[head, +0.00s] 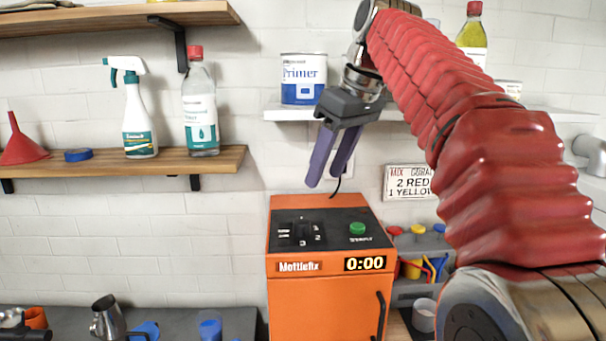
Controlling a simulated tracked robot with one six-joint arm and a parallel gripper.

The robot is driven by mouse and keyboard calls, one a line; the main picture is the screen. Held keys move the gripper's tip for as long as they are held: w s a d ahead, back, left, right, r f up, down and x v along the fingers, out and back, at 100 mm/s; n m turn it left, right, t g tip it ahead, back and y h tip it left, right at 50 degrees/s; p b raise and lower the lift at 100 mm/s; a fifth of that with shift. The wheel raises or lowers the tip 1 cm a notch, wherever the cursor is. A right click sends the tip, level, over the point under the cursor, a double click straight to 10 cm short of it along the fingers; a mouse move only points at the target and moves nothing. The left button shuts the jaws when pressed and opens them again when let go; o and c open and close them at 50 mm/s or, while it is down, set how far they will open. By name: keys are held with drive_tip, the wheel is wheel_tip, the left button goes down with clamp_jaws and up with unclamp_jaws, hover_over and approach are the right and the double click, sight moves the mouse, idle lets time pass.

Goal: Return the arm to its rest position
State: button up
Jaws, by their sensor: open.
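My gripper (329,183) hangs from the end of my red-sleeved arm in the upper middle of the head view. Its two purple fingers point down and stand apart, with nothing between them. It is in front of the white wall, above the orange Mottlefix machine (326,298) and apart from it in the picture. My arm comes up from the lower right and bends over at the top. The machine has a green button (357,229) on its black top and a display (365,263) reading 0:00.
A Primer can (302,79) stands on a white shelf (290,113) close behind my gripper. A wooden shelf (222,162) at left holds a spray bottle (138,112), a clear bottle (200,110) and a red funnel (21,145). Cups and a metal pitcher (107,318) stand at lower left.

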drive_tip(key=s+d+f+m+h, duration=0.1)
drive_tip(key=s+d+f+m, duration=0.1)
drive_tip(key=s+f, duration=0.6)
drive_tip(key=s+d+f+m+t+h, duration=0.1)
drive_tip(key=s+d+f+m, duration=0.2)
drive_tip(key=s+f, duration=0.5)
drive_tip(key=s+d+f+m+t+h, duration=0.1)
drive_tip(key=s+d+f+m, duration=0.1)
drive_tip(key=s+f, duration=0.6)
wheel_tip(320, 180, down, 6)
drive_tip(key=shift+s+d+m, duration=0.15)
drive_tip(key=shift+s+m, duration=0.15)
drive_tip(key=shift+m, duration=0.6)
drive_tip(key=shift+c, duration=0.4)
